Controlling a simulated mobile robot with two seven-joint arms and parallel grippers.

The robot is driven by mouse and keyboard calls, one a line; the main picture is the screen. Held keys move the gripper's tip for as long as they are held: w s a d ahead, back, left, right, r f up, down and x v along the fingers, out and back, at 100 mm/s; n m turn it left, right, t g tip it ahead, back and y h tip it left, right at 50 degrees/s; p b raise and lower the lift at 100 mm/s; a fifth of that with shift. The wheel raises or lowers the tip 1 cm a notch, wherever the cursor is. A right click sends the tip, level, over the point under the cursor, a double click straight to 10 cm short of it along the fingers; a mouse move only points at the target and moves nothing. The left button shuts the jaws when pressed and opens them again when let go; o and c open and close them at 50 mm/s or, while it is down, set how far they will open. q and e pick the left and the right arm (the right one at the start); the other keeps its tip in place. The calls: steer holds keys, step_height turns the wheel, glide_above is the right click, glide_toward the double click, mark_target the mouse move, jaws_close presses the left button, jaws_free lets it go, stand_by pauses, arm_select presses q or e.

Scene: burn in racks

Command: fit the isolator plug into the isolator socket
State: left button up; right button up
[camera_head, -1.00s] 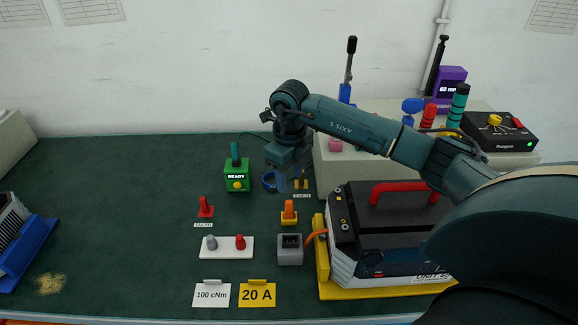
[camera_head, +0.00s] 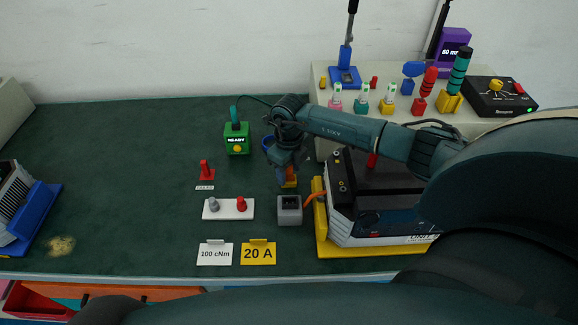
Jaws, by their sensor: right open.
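The orange isolator plug (camera_head: 290,172) stands in a small yellow holder (camera_head: 289,184) just behind the grey box. My right gripper (camera_head: 288,168) is open and points down at the plug, its fingers around or just in front of the plug's top; I cannot tell which. They hide much of the plug. The isolator socket appears to be the grey box (camera_head: 289,216) with a dark recess on top, joined by an orange cable to the unit (camera_head: 375,215) at its right. My left gripper is not in view.
A white block (camera_head: 228,214) with grey and red posts lies left of the grey box. A red part (camera_head: 206,170) and a green READY box (camera_head: 237,138) stand behind it. Cards reading 100 cNm (camera_head: 215,254) and 20 A (camera_head: 258,254) stand in front. The left mat is mostly clear.

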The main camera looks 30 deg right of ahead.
steer(key=shift+c, duration=0.6)
jaws_close()
